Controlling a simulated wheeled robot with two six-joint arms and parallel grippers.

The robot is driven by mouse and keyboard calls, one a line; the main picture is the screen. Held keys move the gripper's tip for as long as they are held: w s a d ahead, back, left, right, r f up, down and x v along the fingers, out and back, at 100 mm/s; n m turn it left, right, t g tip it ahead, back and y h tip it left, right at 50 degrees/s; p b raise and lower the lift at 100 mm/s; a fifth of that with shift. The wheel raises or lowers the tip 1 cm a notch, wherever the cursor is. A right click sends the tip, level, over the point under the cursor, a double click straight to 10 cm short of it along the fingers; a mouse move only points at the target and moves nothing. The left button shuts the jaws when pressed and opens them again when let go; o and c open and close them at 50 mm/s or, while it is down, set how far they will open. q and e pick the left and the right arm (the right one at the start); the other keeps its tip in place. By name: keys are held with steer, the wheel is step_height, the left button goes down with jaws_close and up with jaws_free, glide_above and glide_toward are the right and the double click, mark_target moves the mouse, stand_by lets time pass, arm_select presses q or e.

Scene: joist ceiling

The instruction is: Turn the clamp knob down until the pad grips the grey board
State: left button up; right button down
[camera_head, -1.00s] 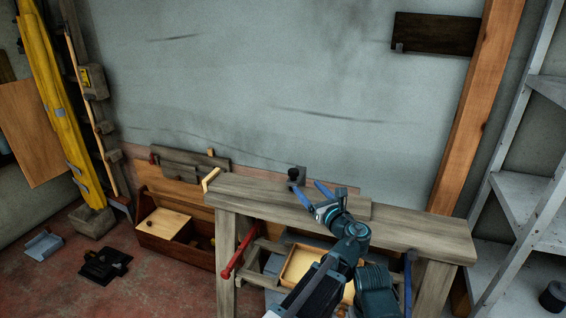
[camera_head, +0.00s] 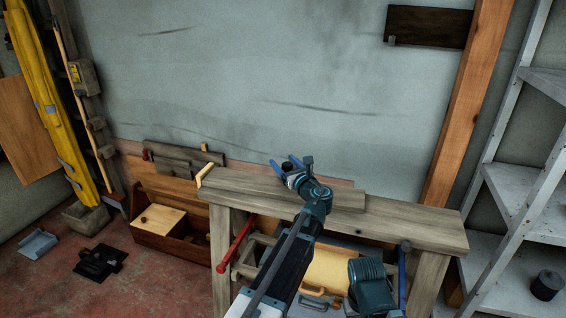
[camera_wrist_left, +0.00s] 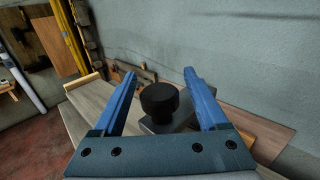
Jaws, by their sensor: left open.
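The black round clamp knob (camera_wrist_left: 159,100) shows in the left wrist view between the two blue fingers of my open left gripper (camera_wrist_left: 160,78), with a gap on each side. Dark grey clamp metal (camera_wrist_left: 168,127) shows below it. In the head view my left gripper (camera_head: 285,163) is over the back edge of the workbench at the clamp, and the knob (camera_head: 288,167) shows small and dark between the fingers. The grey board (camera_head: 346,199) appears to lie on the bench top, partly behind my arm. The pad is hidden.
The wooden workbench (camera_head: 420,232) stands against the grey wall. A pale wooden piece (camera_head: 204,174) rises at its left end. A red-handled bar (camera_head: 234,243) hangs at its front. A wooden toolbox (camera_head: 160,220) is on the floor at left, and white shelves (camera_head: 510,195) are at right.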

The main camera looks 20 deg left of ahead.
arm_select(q)
steer(key=shift+w+a, duration=0.3)
jaws_close()
stand_by(0.3)
